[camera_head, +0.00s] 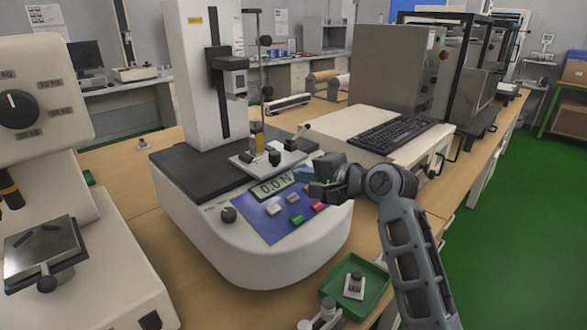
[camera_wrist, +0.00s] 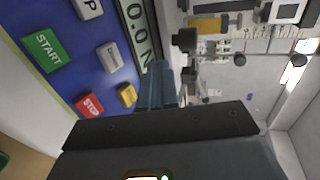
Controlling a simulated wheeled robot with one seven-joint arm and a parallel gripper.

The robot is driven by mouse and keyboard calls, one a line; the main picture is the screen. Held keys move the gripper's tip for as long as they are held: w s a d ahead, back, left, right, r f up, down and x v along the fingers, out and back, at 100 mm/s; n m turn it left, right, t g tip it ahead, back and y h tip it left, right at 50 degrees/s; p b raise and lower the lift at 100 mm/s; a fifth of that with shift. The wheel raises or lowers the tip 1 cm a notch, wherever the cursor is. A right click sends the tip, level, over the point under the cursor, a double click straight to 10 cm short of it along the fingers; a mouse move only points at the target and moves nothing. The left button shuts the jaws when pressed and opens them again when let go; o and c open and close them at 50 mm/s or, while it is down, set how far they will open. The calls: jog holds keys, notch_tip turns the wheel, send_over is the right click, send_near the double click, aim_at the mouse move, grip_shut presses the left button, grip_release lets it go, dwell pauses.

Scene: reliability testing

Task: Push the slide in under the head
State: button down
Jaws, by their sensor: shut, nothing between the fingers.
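The slide (camera_head: 246,164) is a pale metal plate with black knobs and an upright yellow-and-black piece on it. It lies on the dark top of the white force tester (camera_head: 178,238), in front and to the right of the grey head (camera_head: 234,80) on the tall column. A black knob of the slide shows in the wrist view (camera_wrist: 185,40). My gripper (camera_head: 302,174) is shut and empty, above the control panel and display, just in front of the slide. Its blue-grey fingers show in the wrist view (camera_wrist: 158,85). I cannot tell whether they touch the slide.
The control panel (camera_head: 248,222) with its buttons lies below my gripper. A green tray (camera_head: 372,298) holds a small fixture at the tester's front right. A keyboard (camera_head: 395,132) sits on a white unit behind my arm. Another white machine (camera_head: 105,262) stands at left.

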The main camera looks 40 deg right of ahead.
aim_at(282, 166)
jog(key=shift+w, duration=1.8)
jog(key=shift+w+a+r+p, duration=0.1)
jog(key=shift+w+p, duration=0.45)
jog(key=shift+w, duration=1.35)
